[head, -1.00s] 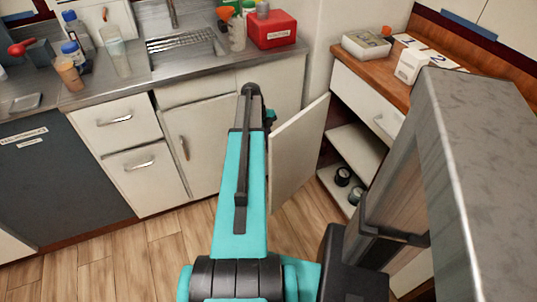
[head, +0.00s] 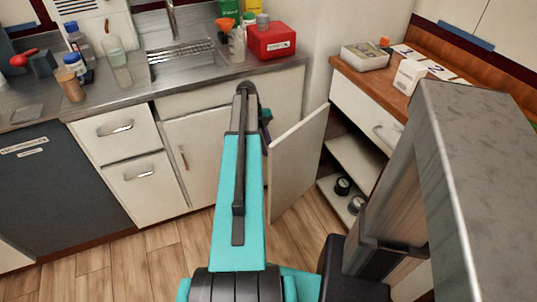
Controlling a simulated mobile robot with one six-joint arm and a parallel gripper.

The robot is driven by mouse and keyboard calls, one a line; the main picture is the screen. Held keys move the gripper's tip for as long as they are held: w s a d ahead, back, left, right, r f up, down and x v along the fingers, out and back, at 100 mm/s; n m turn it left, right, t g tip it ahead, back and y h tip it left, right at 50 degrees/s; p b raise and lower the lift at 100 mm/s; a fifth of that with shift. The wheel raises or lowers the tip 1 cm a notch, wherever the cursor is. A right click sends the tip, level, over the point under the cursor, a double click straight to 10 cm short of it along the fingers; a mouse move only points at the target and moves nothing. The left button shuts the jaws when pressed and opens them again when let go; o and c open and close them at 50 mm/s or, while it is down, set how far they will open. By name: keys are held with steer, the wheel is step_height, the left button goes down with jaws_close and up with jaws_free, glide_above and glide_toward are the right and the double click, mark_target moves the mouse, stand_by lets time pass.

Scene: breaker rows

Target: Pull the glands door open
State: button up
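A white cabinet door (head: 298,165) stands swung open below the wooden counter on the right. Its cabinet shows two pale shelves (head: 357,162) inside, with dark jars (head: 343,186) on the lower one. No label saying glands is readable on the door, and its handle is out of sight. My teal arm reaches forward over the floor. A small dark part at its far end, probably my gripper (head: 266,138), shows beside the door's left edge. The fingers are hidden behind the arm, so contact with the door cannot be told.
A white drawer (head: 364,113) is above the open cabinet. Closed sink cabinets (head: 205,150) and a dark appliance front (head: 60,180) line the left. A red box (head: 272,40) and bottles stand on the steel counter. Wooden floor (head: 160,258) is clear in front.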

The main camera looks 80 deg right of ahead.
steer(key=v, duration=0.9)
steer(key=shift+s, duration=0.1)
steer(key=shift+c, duration=0.3)
